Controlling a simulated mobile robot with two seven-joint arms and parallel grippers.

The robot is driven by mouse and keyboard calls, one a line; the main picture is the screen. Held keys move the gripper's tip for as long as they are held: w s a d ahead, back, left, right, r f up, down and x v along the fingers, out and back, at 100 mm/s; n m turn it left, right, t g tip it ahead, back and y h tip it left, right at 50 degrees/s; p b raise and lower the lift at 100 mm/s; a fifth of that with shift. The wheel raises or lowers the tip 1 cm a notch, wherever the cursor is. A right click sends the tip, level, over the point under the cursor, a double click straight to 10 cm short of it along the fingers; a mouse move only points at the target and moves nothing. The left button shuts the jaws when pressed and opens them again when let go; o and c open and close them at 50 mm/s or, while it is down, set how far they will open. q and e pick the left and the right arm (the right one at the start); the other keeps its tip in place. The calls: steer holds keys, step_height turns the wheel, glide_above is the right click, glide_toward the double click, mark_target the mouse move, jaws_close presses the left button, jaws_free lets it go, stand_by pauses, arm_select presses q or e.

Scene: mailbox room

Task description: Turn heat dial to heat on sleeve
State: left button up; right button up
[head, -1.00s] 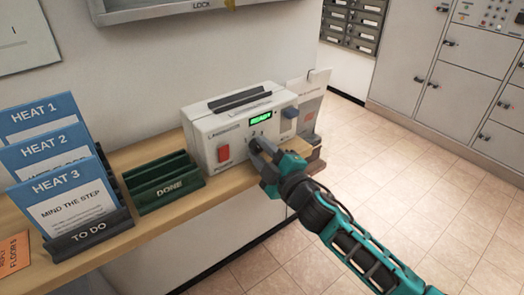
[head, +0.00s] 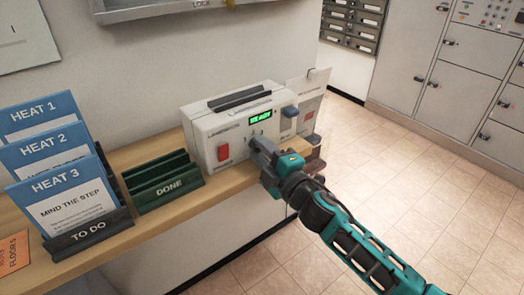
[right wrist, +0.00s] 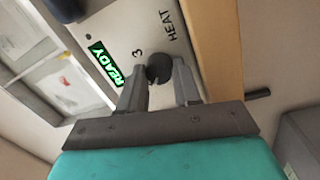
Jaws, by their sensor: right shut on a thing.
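The white laminator (head: 215,125) stands on the wooden shelf, with a green READY display (head: 260,116) and a red switch (head: 223,152) on its front. My right gripper (head: 260,150) is at the front panel. In the right wrist view its two fingers (right wrist: 160,88) are closed on the black heat dial (right wrist: 159,67). The digit 3 and the word HEAT show beside the dial. Sleeves (head: 68,200) with blue HEAT 1, HEAT 2 and HEAT 3 headers stand in the TO DO rack (head: 88,235). The front one reads HEAT 3, MIND THE STEP. My left gripper is not in view.
A green DONE rack (head: 168,187) stands empty between the TO DO rack and the laminator. The wooden shelf (head: 135,222) runs along the wall. An orange card (head: 14,252) lies at the left. Tiled floor (head: 385,180) is clear at the right.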

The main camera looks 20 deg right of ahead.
steer(key=o, duration=1.1)
steer(key=shift+c, duration=0.2)
steer(key=shift+f, duration=0.15)
